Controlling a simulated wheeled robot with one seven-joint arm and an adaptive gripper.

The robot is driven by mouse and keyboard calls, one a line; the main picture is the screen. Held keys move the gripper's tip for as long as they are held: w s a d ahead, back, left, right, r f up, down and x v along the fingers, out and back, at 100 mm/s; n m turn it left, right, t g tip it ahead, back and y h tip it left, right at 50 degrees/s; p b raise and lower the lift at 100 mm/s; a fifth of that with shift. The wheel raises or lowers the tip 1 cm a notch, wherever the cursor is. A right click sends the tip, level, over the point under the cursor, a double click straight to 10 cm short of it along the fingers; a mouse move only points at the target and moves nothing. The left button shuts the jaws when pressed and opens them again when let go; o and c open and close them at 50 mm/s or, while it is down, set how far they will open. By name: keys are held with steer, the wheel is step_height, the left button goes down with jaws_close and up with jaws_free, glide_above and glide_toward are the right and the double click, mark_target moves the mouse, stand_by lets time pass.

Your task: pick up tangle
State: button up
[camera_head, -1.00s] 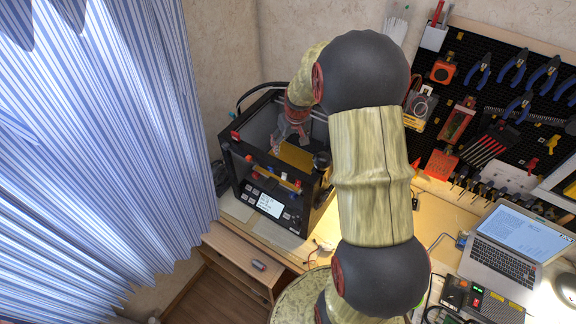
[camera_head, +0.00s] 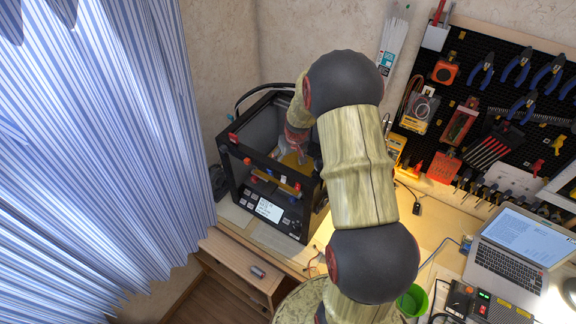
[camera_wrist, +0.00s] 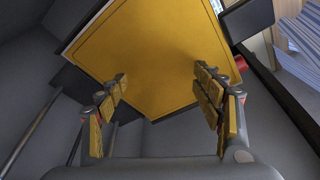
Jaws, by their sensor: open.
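My gripper (camera_head: 297,155) is inside the open-topped black 3D printer (camera_head: 262,208), partly hidden by my arm. In the wrist view my gripper (camera_wrist: 160,78) is open, with its two padded fingers apart and nothing visible between them. The yellow print bed (camera_wrist: 150,45) lies beyond the fingertips and fills the upper middle of that view. Part of the bed also shows in the head view (camera_head: 291,162). I cannot make out a tangle in either view.
The printer's dark frame and walls enclose my gripper closely. A striped curtain (camera_head: 90,150) hangs at left. To the right are a pegboard of tools (camera_head: 470,110), a laptop (camera_head: 510,255) and a green cup (camera_head: 411,301).

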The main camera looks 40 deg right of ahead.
steer(key=shift+w+f, duration=0.15)
steer(key=shift+f, duration=0.35)
steer(key=shift+c, duration=0.9)
steer(key=c, duration=0.6)
